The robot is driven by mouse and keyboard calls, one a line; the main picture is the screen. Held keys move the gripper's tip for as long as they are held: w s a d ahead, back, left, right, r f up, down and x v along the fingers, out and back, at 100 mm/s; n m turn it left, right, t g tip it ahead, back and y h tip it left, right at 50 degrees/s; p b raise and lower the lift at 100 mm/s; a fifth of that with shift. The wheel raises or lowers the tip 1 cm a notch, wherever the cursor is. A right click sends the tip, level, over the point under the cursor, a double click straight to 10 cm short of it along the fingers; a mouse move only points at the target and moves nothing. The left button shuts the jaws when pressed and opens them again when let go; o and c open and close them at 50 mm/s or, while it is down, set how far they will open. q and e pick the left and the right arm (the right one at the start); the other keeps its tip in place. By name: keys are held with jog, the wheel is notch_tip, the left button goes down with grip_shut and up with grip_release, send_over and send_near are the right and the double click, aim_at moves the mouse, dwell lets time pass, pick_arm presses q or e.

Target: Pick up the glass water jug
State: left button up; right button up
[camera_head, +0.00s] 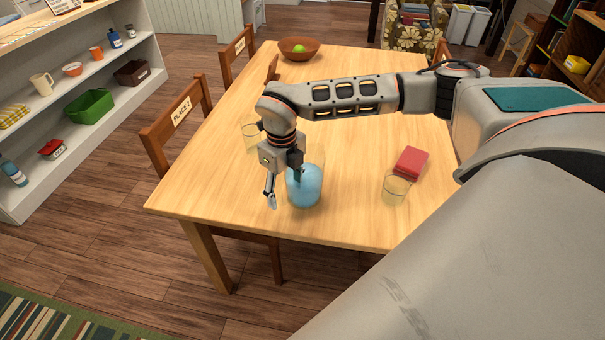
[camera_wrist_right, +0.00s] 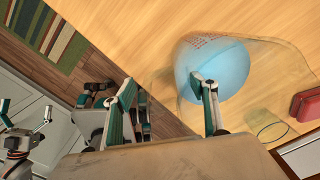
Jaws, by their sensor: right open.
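The glass water jug (camera_head: 306,190) stands upright near the front edge of the wooden table, with blue water in it. It also shows in the wrist view (camera_wrist_right: 228,68), its clear wall spreading to the right. My right gripper (camera_head: 284,193) is open at the jug's left side. One finger is left of the jug, clear of it. The other finger overlaps the jug in both views; I cannot tell whether it touches. In the wrist view my right gripper (camera_wrist_right: 165,90) has its fingers apart with nothing held. What seems to be my left gripper (camera_wrist_right: 25,122) shows small at the lower left.
A clear glass (camera_head: 396,187) and a red box (camera_head: 411,163) stand right of the jug. Another clear glass (camera_head: 250,139) stands behind my right wrist. A brown bowl (camera_head: 298,51) with green fruit is at the far end. Chairs (camera_head: 174,128) line the table's left side.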

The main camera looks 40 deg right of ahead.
jog(key=shift+f, duration=1.25)
jog(key=c, duration=1.6)
jog(key=shift+w+r, duration=0.1)
jog(key=shift+r, duration=0.05)
grip_shut()
jog(key=shift+r, duration=0.1)
notch_tip(320, 180, up, 20)
jog(key=shift+f+p, duration=0.2)
jog(key=shift+p, duration=0.15)
jog(key=shift+r, duration=0.1)
jog(key=shift+o, duration=2)
grip_release()
grip_shut()
